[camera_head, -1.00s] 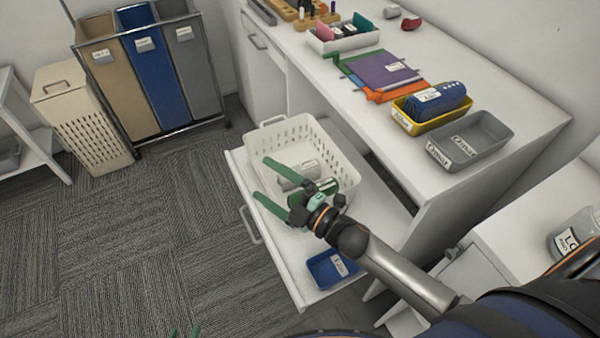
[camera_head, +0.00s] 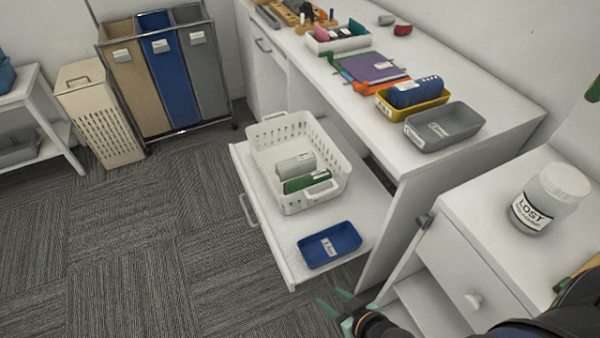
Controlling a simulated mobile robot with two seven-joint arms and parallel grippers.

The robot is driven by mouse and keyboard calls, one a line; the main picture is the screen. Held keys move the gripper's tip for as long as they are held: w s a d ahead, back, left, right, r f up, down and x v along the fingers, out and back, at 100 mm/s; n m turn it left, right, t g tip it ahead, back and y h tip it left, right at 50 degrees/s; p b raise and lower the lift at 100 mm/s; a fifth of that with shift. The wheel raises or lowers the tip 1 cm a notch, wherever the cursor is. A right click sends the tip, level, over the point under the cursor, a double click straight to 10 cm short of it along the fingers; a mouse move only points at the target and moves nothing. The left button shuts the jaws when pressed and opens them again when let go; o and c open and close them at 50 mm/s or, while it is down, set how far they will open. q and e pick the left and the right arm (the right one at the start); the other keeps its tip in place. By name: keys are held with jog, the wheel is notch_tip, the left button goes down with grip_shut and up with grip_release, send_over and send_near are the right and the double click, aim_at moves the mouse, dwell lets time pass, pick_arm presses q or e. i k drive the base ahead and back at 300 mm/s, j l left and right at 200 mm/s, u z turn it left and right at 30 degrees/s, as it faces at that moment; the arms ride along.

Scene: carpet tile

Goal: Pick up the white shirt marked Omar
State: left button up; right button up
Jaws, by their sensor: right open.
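A whitish rolled or folded bundle with a small label (camera_head: 293,164) lies in the white perforated basket (camera_head: 262,146). It looks like the shirt, but its label is too small to read. A dark green bundle (camera_head: 302,183) lies beside it, at the near side of the basket. My right gripper (camera_head: 333,309) is open and empty at the bottom of the view, below the pulled-out drawer and well apart from the basket. Its wrist is partly cut off by the lower edge. My left gripper is not in view.
The basket stands in the open white drawer (camera_head: 262,212) with a blue labelled tray (camera_head: 330,245). The desk above holds a yellow tray (camera_head: 386,107) with a blue bundle and a grey tray (camera_head: 470,125). A jar marked LOST (camera_head: 548,197) stands right.

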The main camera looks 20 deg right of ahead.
aim_at(300, 164)
jog(key=z, duration=0.35)
jog(key=k+z, duration=0.15)
jog(key=z, duration=0.2)
jog(key=l+z, duration=0.1)
jog(key=z, duration=0.25)
jog(key=j+z, duration=0.2)
jog(key=z, duration=1.1)
jog(key=j, duration=3.7)
jog(key=k, duration=0.05)
